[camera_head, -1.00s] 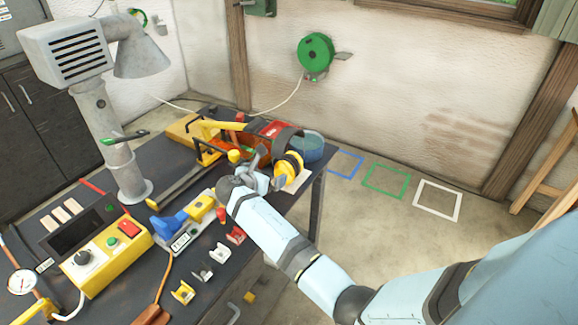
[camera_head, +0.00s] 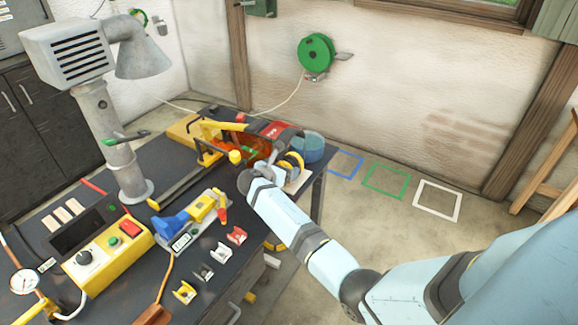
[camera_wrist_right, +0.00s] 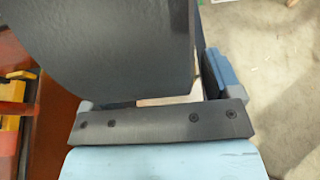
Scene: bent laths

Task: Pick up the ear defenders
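The ear defenders (camera_head: 293,164) show as a yellow and dark shape near the far right corner of the dark workbench (camera_head: 232,255), partly hidden behind my right gripper. My right gripper (camera_head: 274,157) is right at them, on their left side. Its fingers look apart. In the right wrist view a large dark surface (camera_wrist_right: 115,45) fills the space before the dark gripper plate; I cannot tell whether it belongs to the ear defenders. A grey-blue finger part (camera_wrist_right: 218,85) stands at its right. Contact is not clear. My left gripper is out of view.
An orange-brown item (camera_head: 250,144) and a red one (camera_head: 277,130) lie just beyond the gripper. A blue tub (camera_head: 312,148) stands close on the right. A yellow control box (camera_head: 108,250) and several small clamps lie nearer.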

